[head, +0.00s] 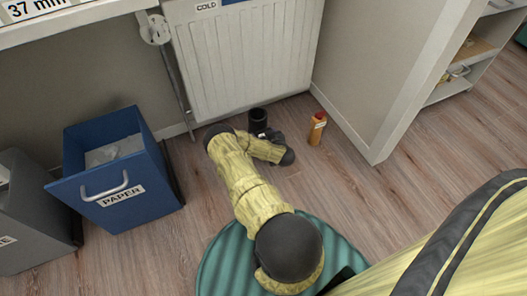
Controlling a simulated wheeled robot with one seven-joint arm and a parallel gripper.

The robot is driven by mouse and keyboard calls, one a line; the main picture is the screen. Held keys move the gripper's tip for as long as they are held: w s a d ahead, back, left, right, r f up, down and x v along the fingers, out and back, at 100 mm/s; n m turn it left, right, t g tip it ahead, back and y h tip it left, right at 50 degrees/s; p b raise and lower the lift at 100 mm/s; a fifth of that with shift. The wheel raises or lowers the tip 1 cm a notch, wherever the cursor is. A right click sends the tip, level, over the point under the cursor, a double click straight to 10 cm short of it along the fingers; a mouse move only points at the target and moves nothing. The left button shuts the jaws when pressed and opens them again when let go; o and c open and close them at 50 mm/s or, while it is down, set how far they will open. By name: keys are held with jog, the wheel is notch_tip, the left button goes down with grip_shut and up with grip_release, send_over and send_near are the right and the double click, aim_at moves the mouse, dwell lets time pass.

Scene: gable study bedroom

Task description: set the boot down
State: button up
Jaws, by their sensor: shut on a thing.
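The boot (258,117) is a dark upright shape with a round open top, in front of the radiator. My gripper (268,133) is at the near side of the boot and is shut on it. The arm and gripper hide the boot's lower part. I cannot tell whether its sole touches the wooden floor (345,200).
A white radiator (247,60) stands right behind the boot. An orange bottle (317,129) stands on the floor to the right, near the wall corner. A blue paper bin (124,205) and a grey bin (22,225) are at left.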

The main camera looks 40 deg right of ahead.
notch_tip(320, 180, down, 5)
jog(key=b, duration=0.3)
jog(key=shift+f, duration=0.2)
jog(key=shift+f+b, duration=1.45)
jog(key=shift+f, duration=0.35)
jog(key=shift+f, duration=0.2)
jog(key=o, duration=1.4)
